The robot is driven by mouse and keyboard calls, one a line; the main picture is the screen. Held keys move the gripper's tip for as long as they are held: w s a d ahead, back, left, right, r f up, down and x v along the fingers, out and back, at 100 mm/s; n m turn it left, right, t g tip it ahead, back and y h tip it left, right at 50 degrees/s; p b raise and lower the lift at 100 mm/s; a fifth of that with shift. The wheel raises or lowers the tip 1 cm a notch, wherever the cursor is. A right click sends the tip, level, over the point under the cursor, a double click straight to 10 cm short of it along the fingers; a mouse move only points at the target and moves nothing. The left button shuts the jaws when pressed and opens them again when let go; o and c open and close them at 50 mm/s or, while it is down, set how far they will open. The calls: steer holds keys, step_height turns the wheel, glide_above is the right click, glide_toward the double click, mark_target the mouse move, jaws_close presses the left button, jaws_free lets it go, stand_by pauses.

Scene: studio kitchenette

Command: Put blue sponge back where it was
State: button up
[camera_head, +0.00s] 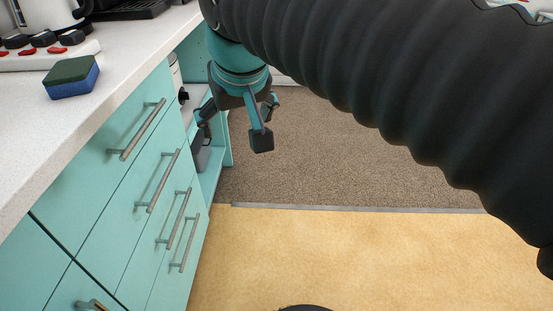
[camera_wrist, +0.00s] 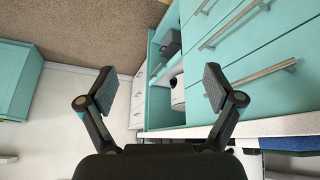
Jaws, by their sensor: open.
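The blue sponge (camera_head: 71,77) has a dark green top layer. It lies on the white countertop (camera_head: 60,120) near its front edge, at the left of the head view. In the wrist view a blue strip with a dark edge (camera_wrist: 290,143) shows at the lower right, on the countertop; it looks like the sponge, partly cut off. My gripper (camera_head: 235,125) is open and empty. It hangs in front of the turquoise cabinets, to the right of the sponge and apart from it. Its two fingers also show spread in the wrist view (camera_wrist: 158,88).
Turquoise drawers (camera_head: 137,150) with bar handles stand below the countertop. An open shelf compartment (camera_head: 211,165) holds dark items. A white stove-like unit with red markings (camera_head: 50,52) and a kettle (camera_head: 45,12) stand behind the sponge. The floor to the right is clear.

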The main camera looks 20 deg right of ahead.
steer(key=s+d+f, duration=0.3)
steer(key=s+f, duration=0.1)
steer(key=f, duration=0.3)
steer(key=s+d+f, duration=0.3)
steer(key=s+f, duration=0.2)
steer(key=f, duration=0.2)
steer(key=shift+d+f+m, duration=0.25)
steer(key=shift+d+m, duration=0.1)
steer(key=shift+m, duration=0.05)
